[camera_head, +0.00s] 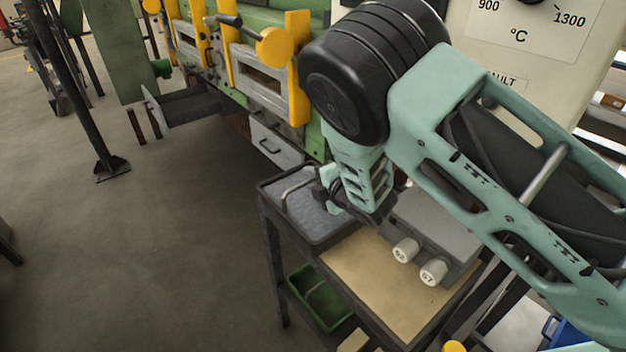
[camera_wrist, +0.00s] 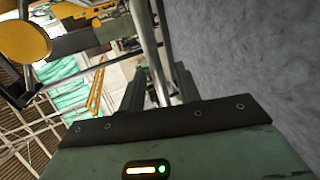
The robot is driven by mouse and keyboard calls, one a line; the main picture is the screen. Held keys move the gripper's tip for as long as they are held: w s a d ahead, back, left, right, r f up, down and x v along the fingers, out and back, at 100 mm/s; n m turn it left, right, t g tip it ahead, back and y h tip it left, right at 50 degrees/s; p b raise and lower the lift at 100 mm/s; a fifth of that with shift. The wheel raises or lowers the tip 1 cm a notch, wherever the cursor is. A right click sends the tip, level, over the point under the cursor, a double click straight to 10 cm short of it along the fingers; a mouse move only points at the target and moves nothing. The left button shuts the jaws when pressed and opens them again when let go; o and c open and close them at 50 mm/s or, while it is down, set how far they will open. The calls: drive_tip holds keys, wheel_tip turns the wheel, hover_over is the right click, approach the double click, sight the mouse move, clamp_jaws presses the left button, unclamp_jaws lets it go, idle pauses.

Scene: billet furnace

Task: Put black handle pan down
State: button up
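A grey rectangular pan (camera_head: 316,232) with a dark rim is at the far left end of the metal table. A bent bar handle (camera_head: 287,190) rises from it and looks grey metal here, not black. My gripper (camera_head: 326,192) is low over the pan, at this handle. In the wrist view, my gripper's fingers (camera_wrist: 158,90) stand close together on both sides of the metal bar (camera_wrist: 148,45) and seem shut on it. A mottled grey surface (camera_wrist: 265,55) fills the right side there. Whether the pan's underside touches the table is hidden.
A grey box (camera_head: 440,230) with two pale numbered knobs sits beside a bare tan tabletop (camera_head: 385,290). A green tray (camera_head: 320,298) is on the lower shelf. The green machine with yellow brackets (camera_head: 297,70) stands behind. Floor at left is mostly open, with a dark post (camera_head: 82,85).

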drive_tip(key=shift+r, duration=0.2)
drive_tip(key=s+d+r+m+b, duration=0.1)
drive_tip(key=s+d, duration=0.1)
drive_tip(key=s, duration=0.1)
drive_tip(key=s+d+r+m+h+b, duration=0.1)
drive_tip(key=s+d, duration=0.1)
drive_tip(key=s, duration=0.2)
drive_tip(key=s+d+r+m+b, duration=0.1)
drive_tip(key=s+d, duration=0.1)
drive_tip(key=s, duration=0.1)
drive_tip(key=shift+s+d+r+g, duration=0.1)
drive_tip(key=shift+s+r+g, duration=0.15)
drive_tip(key=shift+r+g, duration=0.1)
drive_tip(key=s+d+r+m+g+h, duration=0.1)
drive_tip(key=s+r+m+g+h, duration=0.1)
drive_tip(key=s, duration=0.7)
drive_tip(key=s+d+r+m+g+h, duration=0.1)
drive_tip(key=s+r+m+g+h, duration=0.1)
drive_tip(key=s+m+g, duration=0.3)
drive_tip(key=s+d+r+m+g+h, duration=0.1)
drive_tip(key=s+r+m+g, duration=0.3)
drive_tip(key=s, duration=1)
drive_tip(key=m, duration=0.2)
drive_tip(key=shift+r+m+h, duration=0.3)
drive_tip(key=shift+m+h, duration=0.1)
drive_tip(key=shift+d, duration=0.1)
